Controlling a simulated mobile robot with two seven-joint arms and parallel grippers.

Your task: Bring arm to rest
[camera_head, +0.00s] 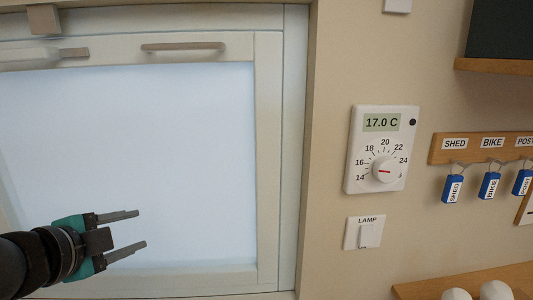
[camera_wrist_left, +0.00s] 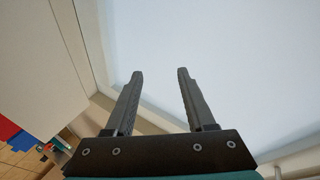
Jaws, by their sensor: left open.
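My left gripper (camera_head: 141,229) comes in from the lower left of the head view, in front of the lower part of a white-framed window (camera_head: 120,140). Its two dark fingers are apart with nothing between them, and they point to the right. The left wrist view also shows the open, empty fingers (camera_wrist_left: 158,82) against the pale pane and the frame. My right gripper is in neither view.
Right of the window, the wall carries a thermostat (camera_head: 380,150) reading 17.0 C and a LAMP switch (camera_head: 365,233). Further right are a key rack (camera_head: 470,146) with blue tags, a dark-topped shelf (camera_head: 490,65) above and a wooden shelf (camera_head: 430,287) with white round things below.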

